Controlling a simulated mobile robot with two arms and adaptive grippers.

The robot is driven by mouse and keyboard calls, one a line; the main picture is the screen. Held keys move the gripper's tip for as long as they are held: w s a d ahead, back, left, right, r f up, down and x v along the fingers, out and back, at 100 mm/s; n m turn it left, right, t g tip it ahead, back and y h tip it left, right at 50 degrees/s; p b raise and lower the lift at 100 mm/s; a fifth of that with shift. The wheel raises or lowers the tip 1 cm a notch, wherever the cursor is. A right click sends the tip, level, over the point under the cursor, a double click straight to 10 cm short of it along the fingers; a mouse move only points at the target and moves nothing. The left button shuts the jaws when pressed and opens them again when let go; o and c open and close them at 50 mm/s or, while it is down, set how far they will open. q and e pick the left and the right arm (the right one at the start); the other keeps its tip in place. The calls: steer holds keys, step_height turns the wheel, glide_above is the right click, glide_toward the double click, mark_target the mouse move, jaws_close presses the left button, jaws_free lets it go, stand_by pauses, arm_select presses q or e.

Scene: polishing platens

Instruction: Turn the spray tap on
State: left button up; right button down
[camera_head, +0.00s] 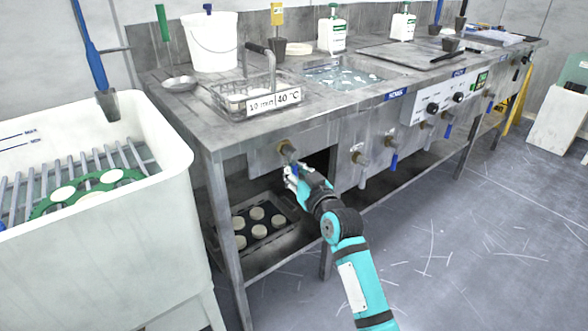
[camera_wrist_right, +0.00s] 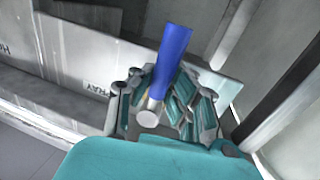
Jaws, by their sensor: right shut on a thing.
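In the head view my right gripper (camera_head: 294,177) is at the tap, just below the brass body, and covers most of the lever. It is shut on the lever. My left gripper is out of view.
More taps, one with a blue lever (camera_head: 393,160), line the bench front to the right. A white tub (camera_head: 170,150) stands close at left. A tray of round discs (camera_head: 285,212) lies on the shelf below.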

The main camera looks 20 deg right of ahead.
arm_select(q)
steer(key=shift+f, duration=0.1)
arm_select(e)
steer(key=shift+w+f, duration=0.1)
steer(key=shift+f, duration=0.15)
stand_by(0.3)
